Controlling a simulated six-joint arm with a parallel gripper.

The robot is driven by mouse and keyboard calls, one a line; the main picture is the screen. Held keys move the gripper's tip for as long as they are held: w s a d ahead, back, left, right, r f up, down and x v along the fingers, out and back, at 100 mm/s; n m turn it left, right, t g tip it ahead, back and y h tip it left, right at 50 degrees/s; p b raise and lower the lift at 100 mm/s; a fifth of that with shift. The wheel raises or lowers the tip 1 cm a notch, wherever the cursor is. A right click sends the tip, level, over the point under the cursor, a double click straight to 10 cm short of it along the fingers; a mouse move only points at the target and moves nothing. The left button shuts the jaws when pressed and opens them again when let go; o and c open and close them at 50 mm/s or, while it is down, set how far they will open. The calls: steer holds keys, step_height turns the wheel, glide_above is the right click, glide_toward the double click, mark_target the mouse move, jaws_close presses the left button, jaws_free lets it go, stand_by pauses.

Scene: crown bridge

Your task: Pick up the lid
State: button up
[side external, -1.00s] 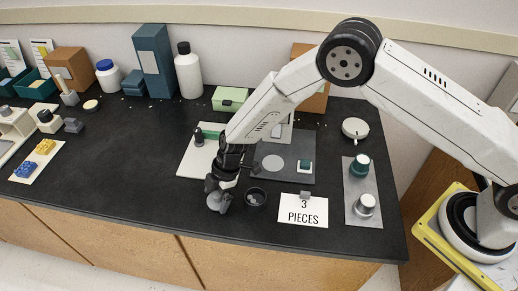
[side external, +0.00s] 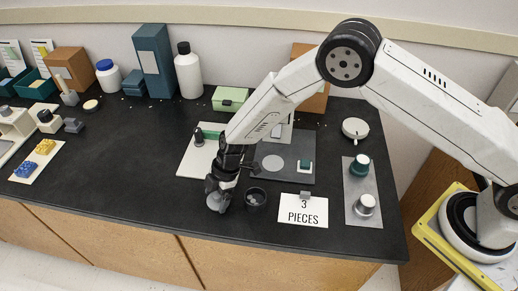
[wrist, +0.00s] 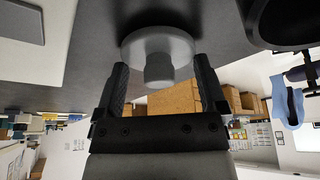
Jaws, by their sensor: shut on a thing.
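The lid (wrist: 150,43) is a grey round disc with a short knob, seen close up between my two fingers in the wrist view. My gripper (wrist: 159,66) is shut on it, with one finger on each side. In the side view my gripper (side external: 219,192) points down at the front of the black worktop, and the lid (side external: 215,204) shows as a grey round shape at its fingertips. I cannot tell whether the lid is clear of the worktop. A dark open cup (side external: 255,197) stands just right of my gripper, with something small inside; its rim also shows in the wrist view (wrist: 262,35).
A "3 PIECES" card (side external: 302,212) and a grey plate with two knobs (side external: 350,207) lie to the right. Behind my gripper are a white board (side external: 191,163) and a dark grey plate (side external: 288,173). The worktop's left middle (side external: 130,150) is clear.

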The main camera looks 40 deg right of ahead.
mark_target(210, 204)
steer(key=shift+r, duration=1.6)
steer(key=s+r, duration=0.1)
steer(key=r, duration=0.1)
steer(key=s+d+r, duration=0.1)
steer(key=s, duration=0.1)
steer(key=s+d+r, duration=0.1)
steer(key=r, duration=0.1)
steer(key=shift+s+r, duration=0.15)
steer(key=shift+r, duration=0.15)
steer(key=shift+s+d+r, duration=0.7)
steer(key=shift+s, duration=0.65)
steer(key=shift+s+d+r, duration=0.7)
steer(key=shift+s+d, duration=0.05)
steer(key=shift+s, duration=0.65)
steer(key=shift+s+d+r, duration=0.7)
steer(key=shift+s, duration=0.65)
